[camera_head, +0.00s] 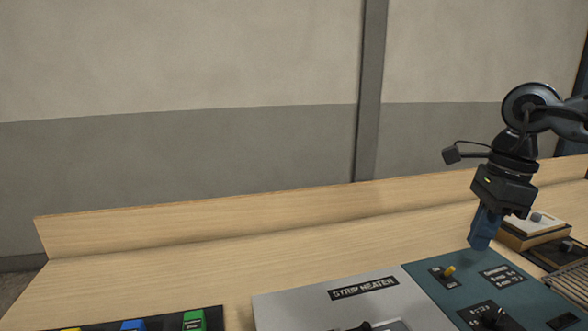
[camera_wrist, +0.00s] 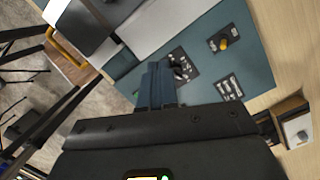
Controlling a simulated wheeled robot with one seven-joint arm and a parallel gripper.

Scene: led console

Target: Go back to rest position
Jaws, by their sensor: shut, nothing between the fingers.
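My gripper (camera_head: 481,243) is at the right in the head view, pointing down above the back edge of the teal panel (camera_head: 421,275). Its blue fingers are together with nothing between them. In the wrist view the fingers (camera_wrist: 155,72) show in front of the teal panel (camera_wrist: 252,80), which carries a yellow toggle switch (camera_wrist: 223,43) and a dark knob (camera_wrist: 180,72). The yellow switch (camera_head: 448,271) stands just left of and below the fingertips in the head view. Whether the fingers touch anything is not clear, but they appear apart from the panel.
A grey "STRIP HEATER" panel (camera_head: 287,303) lies left of the teal one. A box with coloured buttons (camera_head: 193,320) is at the lower left. A wooden box with a white top (camera_head: 532,225) stands right of my gripper. The wooden desk (camera_head: 200,265) is clear at the back left.

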